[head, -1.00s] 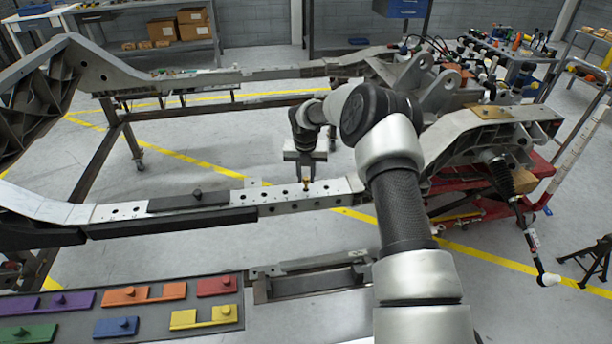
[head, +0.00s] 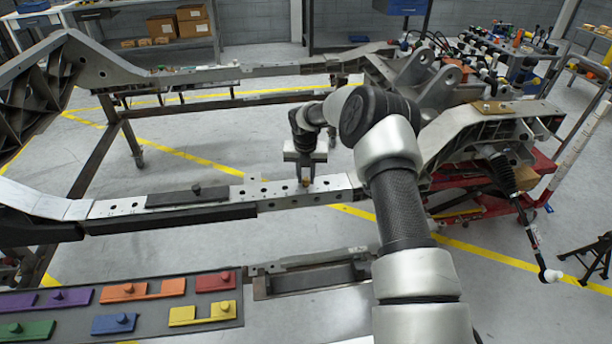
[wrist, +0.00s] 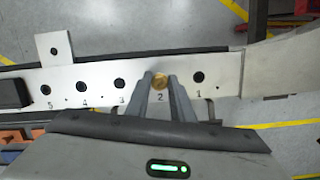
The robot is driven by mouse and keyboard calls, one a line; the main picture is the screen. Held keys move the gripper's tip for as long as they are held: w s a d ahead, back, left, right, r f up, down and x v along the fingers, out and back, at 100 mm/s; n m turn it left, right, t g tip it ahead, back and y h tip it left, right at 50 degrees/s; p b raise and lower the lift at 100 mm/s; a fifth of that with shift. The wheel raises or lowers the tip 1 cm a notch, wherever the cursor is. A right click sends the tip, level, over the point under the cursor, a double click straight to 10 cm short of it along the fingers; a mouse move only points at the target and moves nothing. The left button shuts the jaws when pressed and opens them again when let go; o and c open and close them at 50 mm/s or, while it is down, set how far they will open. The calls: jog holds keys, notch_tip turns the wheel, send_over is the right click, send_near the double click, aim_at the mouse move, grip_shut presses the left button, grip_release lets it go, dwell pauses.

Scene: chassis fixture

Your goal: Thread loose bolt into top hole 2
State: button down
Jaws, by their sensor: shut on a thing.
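The brass-coloured loose bolt (wrist: 160,81) is between the fingertips of my gripper (wrist: 161,84), which is shut on it. In the wrist view it sits just above the printed number 2 on the pale rail (wrist: 100,72), where hole 2 lies; the hole itself is hidden. Hole 1 (wrist: 198,77) is open to its right and hole 3 (wrist: 120,86) to its left. In the head view my gripper (head: 305,180) points down at the rail's top face, with the bolt (head: 305,182) low at the surface. How deep the bolt sits cannot be told.
A tray (head: 90,331) of coloured plates is at the front left. The chassis bracket (head: 480,130) stands to the right of my arm.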

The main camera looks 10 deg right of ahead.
jog(key=shift+f, duration=0.1)
jog(key=shift+a+f+m+b, duration=0.1)
jog(key=shift+f+m+b, duration=0.1)
jog(key=shift+m+b, duration=0.75)
jog(key=m+g+h+b, duration=0.1)
jog(key=m, duration=0.5)
jog(key=shift+w, duration=0.1)
jog(key=m, duration=0.4)
jog(key=shift+f+g+h+b, duration=0.1)
jog(key=shift+g+h+b, duration=0.3)
jog(key=m, duration=0.3)
jog(key=shift+g, duration=0.3)
jog(key=c, duration=1.5)
grip_release()
jog(key=shift+o, duration=0.2)
